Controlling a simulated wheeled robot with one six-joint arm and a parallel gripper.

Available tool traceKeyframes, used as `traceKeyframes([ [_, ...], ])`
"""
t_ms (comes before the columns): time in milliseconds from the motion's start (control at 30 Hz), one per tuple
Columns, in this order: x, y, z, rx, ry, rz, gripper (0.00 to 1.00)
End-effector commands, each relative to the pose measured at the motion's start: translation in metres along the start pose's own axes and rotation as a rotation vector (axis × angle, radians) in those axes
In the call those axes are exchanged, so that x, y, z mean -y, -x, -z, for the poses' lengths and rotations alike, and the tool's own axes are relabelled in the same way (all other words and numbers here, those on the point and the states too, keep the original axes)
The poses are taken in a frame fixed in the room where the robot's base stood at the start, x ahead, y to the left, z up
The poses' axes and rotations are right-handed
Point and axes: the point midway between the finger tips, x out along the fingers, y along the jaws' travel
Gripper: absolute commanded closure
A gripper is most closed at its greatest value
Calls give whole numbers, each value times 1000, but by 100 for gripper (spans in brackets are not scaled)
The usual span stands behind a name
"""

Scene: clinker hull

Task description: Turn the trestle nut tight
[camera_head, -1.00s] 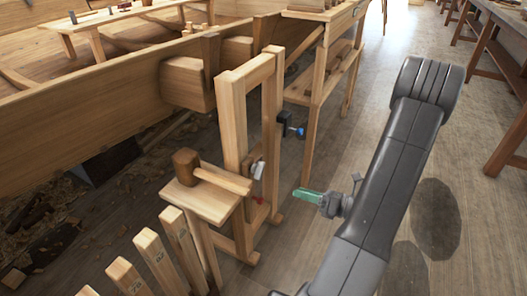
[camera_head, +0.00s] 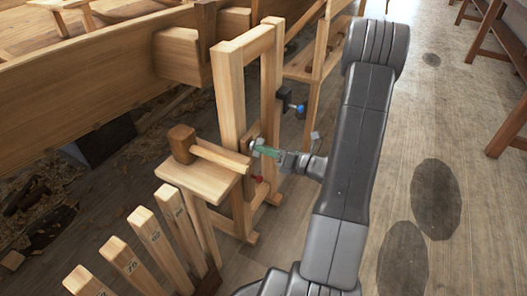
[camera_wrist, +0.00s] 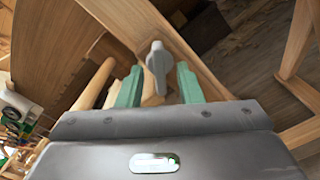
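The trestle (camera_head: 230,100) is an upright wooden frame beside the hull. Its nut is a grey, winged piece; in the wrist view the nut (camera_wrist: 157,62) stands on the wood between my green fingers. My gripper (camera_wrist: 160,85) is open, with one finger on each side of the nut and a visible gap to each. In the head view my gripper (camera_head: 266,152) reaches the trestle from the right, and its fingers hide most of the nut.
A wooden mallet (camera_head: 182,144) lies on a small shelf (camera_head: 205,182) left of my gripper. A black and blue clamp (camera_head: 288,101) is on the far post. Several numbered wooden stakes (camera_head: 150,237) stand in front. The hull (camera_head: 80,120) fills the left.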

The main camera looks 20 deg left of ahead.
Motion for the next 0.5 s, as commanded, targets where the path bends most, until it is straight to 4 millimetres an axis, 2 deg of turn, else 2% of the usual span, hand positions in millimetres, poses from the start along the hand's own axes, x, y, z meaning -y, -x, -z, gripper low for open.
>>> traceKeyframes([
  [133,0,-10,0,0,1,0,67],
  [433,0,-12,0,0,1,0,67],
  [467,0,-12,0,0,1,1,69],
  [500,0,-12,0,0,1,0,77],
])
